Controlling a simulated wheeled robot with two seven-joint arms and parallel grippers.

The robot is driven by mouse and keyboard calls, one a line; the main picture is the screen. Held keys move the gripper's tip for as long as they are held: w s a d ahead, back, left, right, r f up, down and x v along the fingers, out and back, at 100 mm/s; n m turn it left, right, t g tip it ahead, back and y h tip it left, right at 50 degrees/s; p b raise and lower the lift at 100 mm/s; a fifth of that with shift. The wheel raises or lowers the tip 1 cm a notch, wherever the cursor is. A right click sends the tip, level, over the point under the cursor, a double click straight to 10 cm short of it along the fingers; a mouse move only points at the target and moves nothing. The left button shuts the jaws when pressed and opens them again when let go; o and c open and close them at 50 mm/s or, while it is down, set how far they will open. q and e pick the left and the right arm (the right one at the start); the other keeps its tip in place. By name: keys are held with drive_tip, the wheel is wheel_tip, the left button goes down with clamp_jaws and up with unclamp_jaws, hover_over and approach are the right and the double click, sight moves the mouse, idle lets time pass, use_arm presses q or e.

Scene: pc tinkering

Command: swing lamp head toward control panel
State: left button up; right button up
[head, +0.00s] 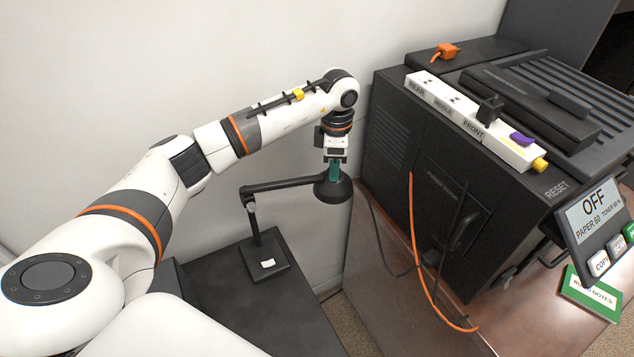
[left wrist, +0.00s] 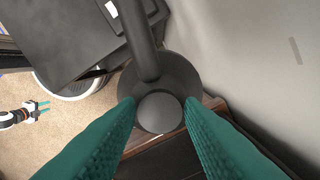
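The black desk lamp has a cone-shaped lamp head (head: 334,189) at the end of a horizontal arm (head: 288,185). Its square base (head: 265,260) stands on a dark surface at the left. My left gripper (head: 334,172) points down onto the top of the lamp head. In the left wrist view its teal fingers lie against both sides of the round knob (left wrist: 159,113) on the lamp head (left wrist: 172,78). The control panel (head: 597,220), reading OFF, is at the right front of the black printer. My right gripper (left wrist: 38,107) shows in the left wrist view, fingers apart and empty.
The black printer (head: 430,215) stands on a brown table (head: 385,285) right of the lamp. An orange cable (head: 419,250) hangs down its side. A white labelled strip (head: 445,101) lies on top. A green notes booklet (head: 590,295) lies below the panel. The wall is close behind the lamp.

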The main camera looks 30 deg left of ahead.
use_arm(q)
drive_tip(key=shift+s+d+p, duration=0.4)
drive_tip(key=shift+s+d, duration=0.4)
drive_tip(key=shift+s, duration=0.2)
drive_tip(key=shift+s+d, duration=0.4)
drive_tip(key=shift+s, duration=0.1)
drive_tip(key=shift+s+d, duration=0.15)
drive_tip(key=shift+s, duration=0.15)
drive_tip(key=shift+s+d+p, duration=0.3)
drive_tip(key=shift+s+d, duration=0.1)
drive_tip(key=shift+s, duration=0.3)
drive_tip(key=shift+s+d+p, duration=0.25)
drive_tip(key=shift+s+d, duration=0.1)
drive_tip(key=shift+s, duration=0.3)
